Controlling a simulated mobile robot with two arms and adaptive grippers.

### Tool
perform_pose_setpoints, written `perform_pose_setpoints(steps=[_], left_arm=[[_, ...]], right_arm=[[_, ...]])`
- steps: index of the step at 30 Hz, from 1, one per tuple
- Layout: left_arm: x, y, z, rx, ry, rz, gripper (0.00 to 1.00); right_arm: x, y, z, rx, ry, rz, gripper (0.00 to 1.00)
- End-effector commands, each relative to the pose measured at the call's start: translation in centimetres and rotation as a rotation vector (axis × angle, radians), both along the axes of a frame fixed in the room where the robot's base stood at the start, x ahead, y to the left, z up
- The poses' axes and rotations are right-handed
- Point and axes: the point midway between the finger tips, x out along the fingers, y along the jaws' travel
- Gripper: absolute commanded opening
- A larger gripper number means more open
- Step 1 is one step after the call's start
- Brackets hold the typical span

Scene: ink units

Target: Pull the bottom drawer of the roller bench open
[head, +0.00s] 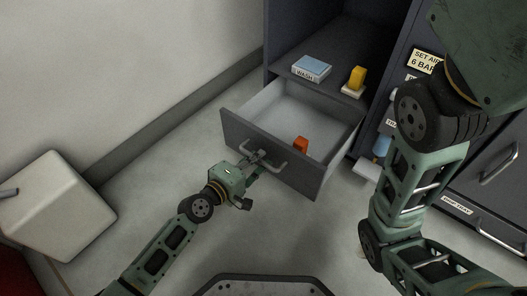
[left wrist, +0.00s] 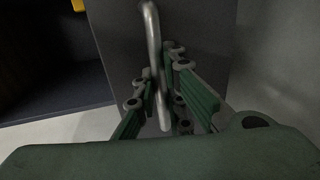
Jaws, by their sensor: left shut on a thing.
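The bottom drawer (head: 290,173) of the dark grey roller bench stands pulled out, its pale inside showing. A small orange block (head: 300,145) is inside it near the front wall. The bar handle (head: 277,166) is on the drawer front. My left gripper (head: 256,158) is at the handle, shut on it. In the left wrist view, the metal handle (left wrist: 153,60) passes between the green fingers of the left gripper (left wrist: 168,95). My right arm crosses the right of the head view; its gripper is not clearly visible.
On the shelf above the drawer are a blue box (head: 311,68) labelled WASH and a yellow item (head: 356,78) on a white base. A white rounded container (head: 58,205) stands at left. Another cabinet with handles (head: 500,163) is at right. Floor left of the drawer is clear.

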Motion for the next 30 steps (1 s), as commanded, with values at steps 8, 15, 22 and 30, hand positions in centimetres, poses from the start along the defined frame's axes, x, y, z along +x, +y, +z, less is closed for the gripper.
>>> perform_pose_setpoints(steps=[8, 15, 22, 30], left_arm=[[-1.02, 0.73, -0.09, 0.001, 0.001, 0.0, 0.0], [-1.02, 0.75, -0.09, 0.001, 0.002, 0.0, 0.0], [-1.0, 0.74, -0.07, 0.001, 0.001, 0.0, 0.23], [-0.98, 0.73, -0.02, 0.0, 0.0, 0.0, 0.29]], right_arm=[[0.35, 0.0, -0.08, 0.0, 0.008, -0.003, 0.4], [0.01, -0.11, -0.14, 0.001, 0.002, -0.002, 0.4], [-0.25, -0.18, -0.18, 0.002, -0.003, -0.001, 0.4], [-0.21, -0.15, -0.18, 0.001, -0.002, -0.002, 0.4]])
